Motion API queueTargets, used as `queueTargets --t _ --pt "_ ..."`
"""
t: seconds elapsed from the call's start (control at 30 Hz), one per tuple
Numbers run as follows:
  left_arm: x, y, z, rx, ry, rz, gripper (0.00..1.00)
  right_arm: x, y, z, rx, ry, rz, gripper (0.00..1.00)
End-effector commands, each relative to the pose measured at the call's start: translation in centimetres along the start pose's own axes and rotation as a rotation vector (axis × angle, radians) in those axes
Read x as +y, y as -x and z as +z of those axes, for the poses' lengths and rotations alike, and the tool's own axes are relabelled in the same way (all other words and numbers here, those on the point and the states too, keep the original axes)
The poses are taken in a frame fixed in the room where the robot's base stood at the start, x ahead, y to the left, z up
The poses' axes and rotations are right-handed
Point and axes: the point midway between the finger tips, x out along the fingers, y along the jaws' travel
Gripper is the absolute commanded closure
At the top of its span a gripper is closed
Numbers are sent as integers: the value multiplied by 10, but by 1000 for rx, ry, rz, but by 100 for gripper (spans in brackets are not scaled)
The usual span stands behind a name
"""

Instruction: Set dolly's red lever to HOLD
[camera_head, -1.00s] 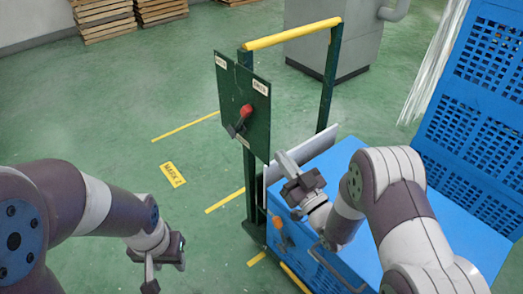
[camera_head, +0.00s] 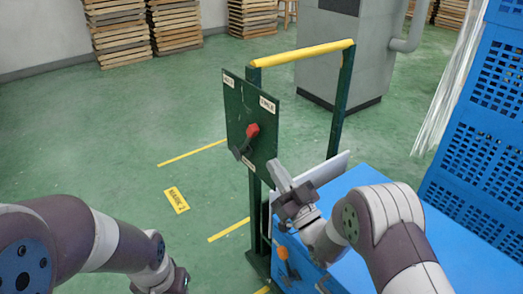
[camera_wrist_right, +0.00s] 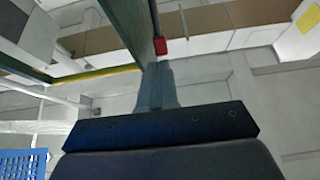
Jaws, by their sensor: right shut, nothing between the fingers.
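The dolly's green panel (camera_head: 240,112) stands upright at the left end of its yellow handlebar (camera_head: 300,54). The lever's red knob (camera_head: 252,130) points up and right from a dark pivot near the panel's lower middle. Small white labels sit at the panel's upper left, upper right and below the lever; I cannot read them surely. My right gripper (camera_head: 275,172) is shut and empty, just below and right of the panel, apart from the lever. In the right wrist view, the red knob (camera_wrist_right: 160,46) shows just beyond the shut fingertips (camera_wrist_right: 156,68). My left gripper (camera_head: 168,284) is cut off at the bottom edge.
The dolly's blue deck (camera_head: 345,190) lies below my right arm. A blue slatted crate (camera_head: 490,130) stands at the right. A grey machine (camera_head: 345,55) and wooden pallets (camera_head: 120,35) are behind. The green floor left of the panel is clear, with yellow markings (camera_head: 176,200).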

Motion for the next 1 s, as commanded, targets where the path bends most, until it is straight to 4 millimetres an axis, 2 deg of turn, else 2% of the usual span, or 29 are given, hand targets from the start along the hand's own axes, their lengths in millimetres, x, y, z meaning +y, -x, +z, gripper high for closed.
queueTargets --t 0.2,0.4,0.83,1.0 --pt "0 -18 2 0 0 0 57 -1 -42 3 3 -1 -2 100" --pt "0 -25 3 0 0 0 57 0 -65 1 1 0 0 100" --pt "0 -25 3 0 0 0 57 0 -71 -1 -1 -1 1 100" --pt "0 -16 2 0 0 0 57 0 -75 -4 -22 -1 1 100"
